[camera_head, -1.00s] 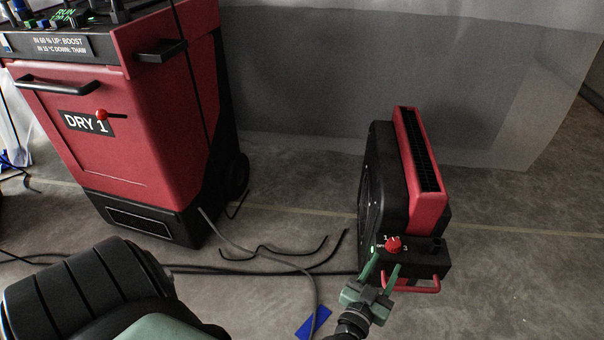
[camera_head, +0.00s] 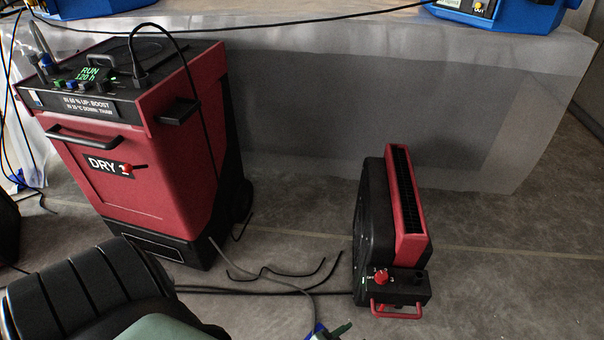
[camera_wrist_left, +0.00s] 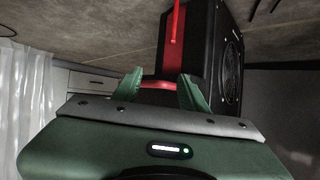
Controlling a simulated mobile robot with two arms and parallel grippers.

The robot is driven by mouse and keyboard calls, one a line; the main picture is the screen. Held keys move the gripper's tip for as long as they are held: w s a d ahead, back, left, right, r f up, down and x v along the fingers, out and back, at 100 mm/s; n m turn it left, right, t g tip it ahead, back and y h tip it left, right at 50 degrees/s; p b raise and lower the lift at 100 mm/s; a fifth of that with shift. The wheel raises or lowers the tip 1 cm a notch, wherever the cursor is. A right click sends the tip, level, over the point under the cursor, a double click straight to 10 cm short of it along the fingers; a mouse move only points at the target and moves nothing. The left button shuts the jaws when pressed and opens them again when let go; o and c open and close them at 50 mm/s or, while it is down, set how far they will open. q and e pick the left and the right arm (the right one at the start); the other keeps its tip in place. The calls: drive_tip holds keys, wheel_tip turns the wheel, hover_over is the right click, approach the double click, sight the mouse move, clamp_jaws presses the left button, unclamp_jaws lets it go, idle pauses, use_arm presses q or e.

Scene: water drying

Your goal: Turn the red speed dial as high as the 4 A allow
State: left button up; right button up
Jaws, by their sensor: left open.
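The red speed dial (camera_head: 381,276) sits on the black control box at the lower end of the red and black fan (camera_head: 408,190). Small white marks surround it; its exact setting is too small to read. The dial cannot be made out there. My right gripper is not in view.
A red dryer (camera_head: 150,180) labelled DRY stands at left, its display (camera_head: 91,74) reading RUN 120 h. Cables (camera_head: 270,285) lie on the floor between dryer and fan. A translucent sheet (camera_head: 370,100) hangs behind; blue equipment (camera_head: 495,12) stands at the back. Floor right of the fan is clear.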

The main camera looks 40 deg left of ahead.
use_arm(q)
drive_tip(key=s+a+f+g+p, duration=0.1)
drive_tip(key=s+a+g+p, duration=0.1)
drive_tip(key=s+p, duration=0.3)
drive_tip(key=s+a+f+g+p, duration=0.1)
drive_tip(key=s+g+p, duration=0.3)
drive_tip(key=s, duration=0.7)
drive_tip(key=shift+s+a+f+p, duration=0.3)
drive_tip(key=shift+a+f+p, duration=0.1)
drive_tip(key=shift+f, duration=0.25)
drive_tip(key=shift+o, duration=0.4)
